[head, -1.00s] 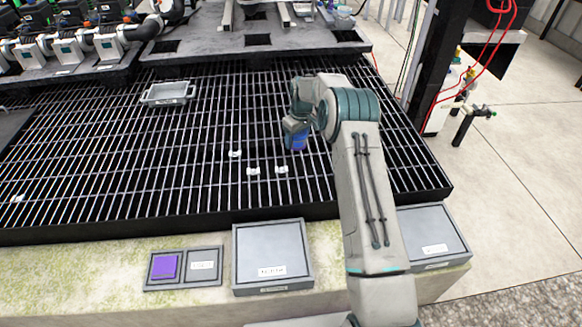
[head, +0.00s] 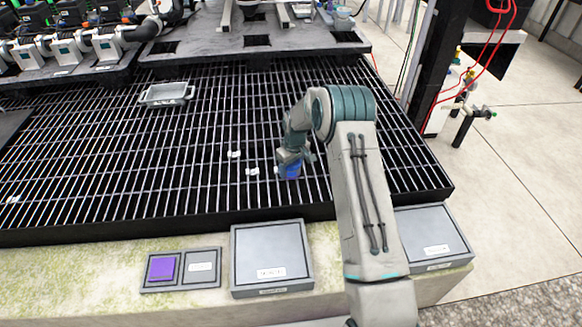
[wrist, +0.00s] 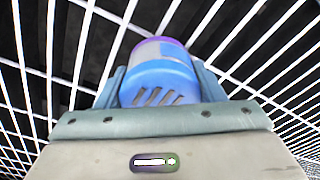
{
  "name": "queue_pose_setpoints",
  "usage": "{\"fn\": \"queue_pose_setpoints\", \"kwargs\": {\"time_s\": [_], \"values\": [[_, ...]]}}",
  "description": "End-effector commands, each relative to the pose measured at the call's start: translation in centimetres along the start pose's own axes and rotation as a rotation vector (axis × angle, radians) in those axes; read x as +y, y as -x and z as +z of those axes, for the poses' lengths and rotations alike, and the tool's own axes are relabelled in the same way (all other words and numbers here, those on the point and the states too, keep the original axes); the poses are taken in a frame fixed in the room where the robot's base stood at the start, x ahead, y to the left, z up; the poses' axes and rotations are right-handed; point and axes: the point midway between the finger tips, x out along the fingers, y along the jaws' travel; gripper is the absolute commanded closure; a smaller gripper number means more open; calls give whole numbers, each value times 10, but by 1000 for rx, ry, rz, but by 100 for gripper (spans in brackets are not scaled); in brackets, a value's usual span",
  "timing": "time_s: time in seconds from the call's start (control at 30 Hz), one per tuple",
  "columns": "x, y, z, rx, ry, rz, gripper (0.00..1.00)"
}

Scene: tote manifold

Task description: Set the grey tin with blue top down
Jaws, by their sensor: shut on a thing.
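The grey tin with blue top (head: 291,172) is in my gripper (head: 292,158), over the front right part of the black grating. In the head view mostly its blue part shows below the fingers. In the wrist view the tin (wrist: 158,70) sits between the two fingers, its slotted blue side toward the camera and a greyish-purple part beyond. The fingers are shut on it. I cannot tell whether the tin touches the grating.
The grating (head: 120,190) is mostly clear around the gripper. Small white pieces (head: 234,155) lie just left of it. A grey tray (head: 167,94) stands further back left. Grey boxes (head: 272,254) and a purple square (head: 162,267) are on the front ledge.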

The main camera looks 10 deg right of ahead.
Motion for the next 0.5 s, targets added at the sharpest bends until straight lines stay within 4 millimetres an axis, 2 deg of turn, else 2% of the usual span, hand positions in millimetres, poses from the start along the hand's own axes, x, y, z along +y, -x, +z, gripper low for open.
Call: {"fn": "queue_pose_setpoints", "kwargs": {"time_s": [0.23, 0.27, 0.33, 0.5], "values": [[0, -2, 0, 0, 0, 0, 63], [0, -2, 0, 0, 0, 0, 35], [0, -1, 0, 0, 0, 0, 16], [0, -1, 0, 0, 0, 0, 16]]}}
